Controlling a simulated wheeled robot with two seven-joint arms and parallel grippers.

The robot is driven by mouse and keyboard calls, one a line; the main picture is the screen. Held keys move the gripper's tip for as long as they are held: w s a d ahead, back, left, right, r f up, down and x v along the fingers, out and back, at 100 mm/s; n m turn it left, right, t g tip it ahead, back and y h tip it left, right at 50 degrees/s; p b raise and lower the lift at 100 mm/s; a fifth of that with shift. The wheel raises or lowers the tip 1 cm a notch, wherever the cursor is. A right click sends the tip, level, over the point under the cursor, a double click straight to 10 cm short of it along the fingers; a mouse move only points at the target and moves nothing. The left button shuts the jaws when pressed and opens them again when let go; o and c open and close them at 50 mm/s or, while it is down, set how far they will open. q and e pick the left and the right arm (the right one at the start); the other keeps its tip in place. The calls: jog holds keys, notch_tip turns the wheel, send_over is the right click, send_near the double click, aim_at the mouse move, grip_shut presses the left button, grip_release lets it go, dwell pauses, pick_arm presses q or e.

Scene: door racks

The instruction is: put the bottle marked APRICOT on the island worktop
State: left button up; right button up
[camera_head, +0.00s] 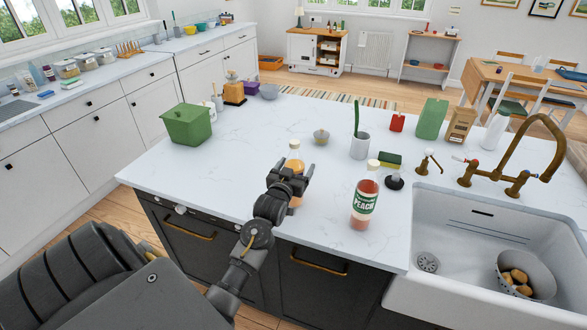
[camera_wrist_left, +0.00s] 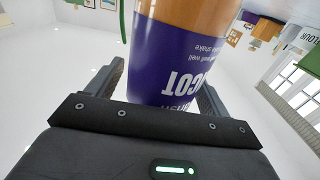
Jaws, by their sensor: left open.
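The APRICOT bottle (camera_head: 294,158) stands upright on the white island worktop (camera_head: 240,160), near its front edge. It has orange contents, and in the left wrist view its purple label (camera_wrist_left: 178,62) shows upside down, with the letters "COT" readable. My left gripper (camera_head: 290,182) is in front of the bottle and hides much of it in the head view. In the left wrist view the open fingers of the gripper (camera_wrist_left: 162,85) stand on either side of the bottle, with a gap showing on the left side. My right gripper is not in view.
A PEACH bottle (camera_head: 364,202) stands to the right, close to the worktop's front edge. The sink (camera_head: 470,250) is at the right. The worktop left of the bottle is clear.

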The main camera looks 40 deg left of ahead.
pick_arm(q)
jog(key=shift+s+d, duration=0.1)
jog(key=shift+s, duration=0.15)
jog(key=b+v, duration=0.3)
jog(key=v, duration=0.8)
jog(key=shift+s+r, duration=0.2)
jog(key=shift+d+f, duration=0.1)
